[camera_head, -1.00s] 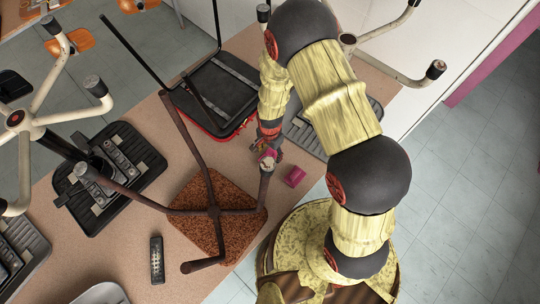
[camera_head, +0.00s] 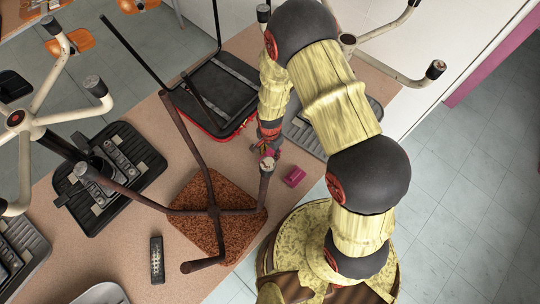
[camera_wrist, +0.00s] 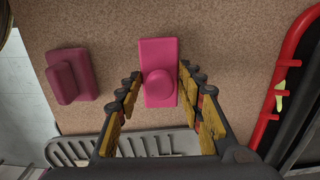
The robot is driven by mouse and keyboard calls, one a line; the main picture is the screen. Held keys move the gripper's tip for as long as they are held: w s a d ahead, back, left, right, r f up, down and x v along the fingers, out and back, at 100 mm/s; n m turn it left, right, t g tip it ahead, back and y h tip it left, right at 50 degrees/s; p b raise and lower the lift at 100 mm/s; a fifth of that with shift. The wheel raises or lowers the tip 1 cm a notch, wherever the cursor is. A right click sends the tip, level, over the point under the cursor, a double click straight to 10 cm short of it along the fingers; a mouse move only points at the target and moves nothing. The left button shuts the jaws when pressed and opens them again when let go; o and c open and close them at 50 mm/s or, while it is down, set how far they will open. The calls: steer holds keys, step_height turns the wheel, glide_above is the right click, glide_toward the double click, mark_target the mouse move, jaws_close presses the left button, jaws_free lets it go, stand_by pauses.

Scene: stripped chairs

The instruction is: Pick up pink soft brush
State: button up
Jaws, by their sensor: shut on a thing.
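The pink soft brush (camera_wrist: 158,88) is a bright pink block with a rounded knob. In the wrist view it sits between the yellow-padded fingers of my gripper (camera_wrist: 160,80), which is shut on it. In the head view my gripper (camera_head: 265,147) is low over the brown table, and only a small patch of pink shows there, partly hidden by a chair leg end. I cannot tell whether the brush touches the table.
A darker pink block (camera_wrist: 72,77) lies to the left in the wrist view; it also shows in the head view (camera_head: 294,176). A remote (camera_head: 156,260) lies front left.

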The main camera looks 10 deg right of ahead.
steer(key=shift+c, duration=0.8)
steer(key=shift+r, duration=0.1)
steer(key=shift+r, duration=0.6)
steer(key=s+a+r, duration=0.6)
steer(key=s+r, duration=0.5)
steer(key=s, duration=0.1)
steer(key=shift+s+r+p, duration=0.3)
steer(key=shift+p, duration=0.1)
steer(key=o, duration=0.7)
steer(key=shift+a, duration=0.1)
steer(key=c, duration=0.4)
